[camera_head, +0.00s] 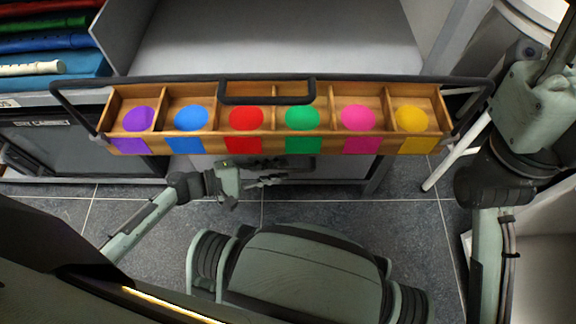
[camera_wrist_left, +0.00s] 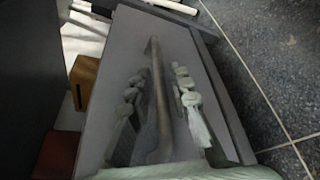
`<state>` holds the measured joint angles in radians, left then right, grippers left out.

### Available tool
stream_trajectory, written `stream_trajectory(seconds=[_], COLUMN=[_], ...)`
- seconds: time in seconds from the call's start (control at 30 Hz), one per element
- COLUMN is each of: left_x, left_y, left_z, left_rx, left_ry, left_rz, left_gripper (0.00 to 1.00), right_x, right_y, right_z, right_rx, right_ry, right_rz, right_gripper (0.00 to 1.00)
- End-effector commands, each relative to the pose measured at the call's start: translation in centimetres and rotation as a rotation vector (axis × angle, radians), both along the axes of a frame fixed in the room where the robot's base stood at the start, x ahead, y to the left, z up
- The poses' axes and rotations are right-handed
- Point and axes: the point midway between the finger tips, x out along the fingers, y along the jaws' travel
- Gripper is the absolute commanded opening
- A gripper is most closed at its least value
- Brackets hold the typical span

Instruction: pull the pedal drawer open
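The drawer front is a plain grey panel (camera_wrist_left: 118,50) in the left wrist view, with a long bar handle (camera_wrist_left: 157,95) across it. In the head view only part of the pale panel shows below the wooden tray. My left gripper (camera_head: 268,181) is in front of this panel, just under the tray. In the left wrist view the left gripper (camera_wrist_left: 157,103) is open, with one finger on each side of the bar. I see a gap between the fingers and the bar; contact cannot be told. My right gripper is out of view; only its arm shows at the right.
A wooden tray (camera_head: 275,145) with coloured compartments and a dark rail sits above the left gripper. A dark cabinet (camera_head: 75,145) stands at the left, with coloured recorders (camera_head: 40,43) above it. The tiled floor (camera_head: 140,265) in front is clear beside my base.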

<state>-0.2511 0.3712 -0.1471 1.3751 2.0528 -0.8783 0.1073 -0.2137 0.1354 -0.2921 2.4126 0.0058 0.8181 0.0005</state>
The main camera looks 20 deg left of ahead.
Motion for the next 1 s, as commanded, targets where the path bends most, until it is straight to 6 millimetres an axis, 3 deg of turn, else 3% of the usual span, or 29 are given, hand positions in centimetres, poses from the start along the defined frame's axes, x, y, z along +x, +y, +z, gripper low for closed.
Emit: stream_trajectory(seconds=[0.47,0.63,1.0], left_x=[-0.13,-0.12,-0.12], left_y=[0.29,0.27,0.25], left_z=[-0.11,-0.12,-0.12], left_rx=[0.001,0.001,0.001], left_ry=[0.0,0.0,0.0], left_rz=[0.001,0.001,0.001], left_gripper=[0.2,0.0,0.0], right_x=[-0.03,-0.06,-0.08], right_y=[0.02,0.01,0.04], right_z=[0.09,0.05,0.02], right_rx=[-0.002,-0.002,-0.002], right_ry=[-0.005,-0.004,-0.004], right_rz=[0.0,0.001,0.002], right_gripper=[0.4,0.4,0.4])
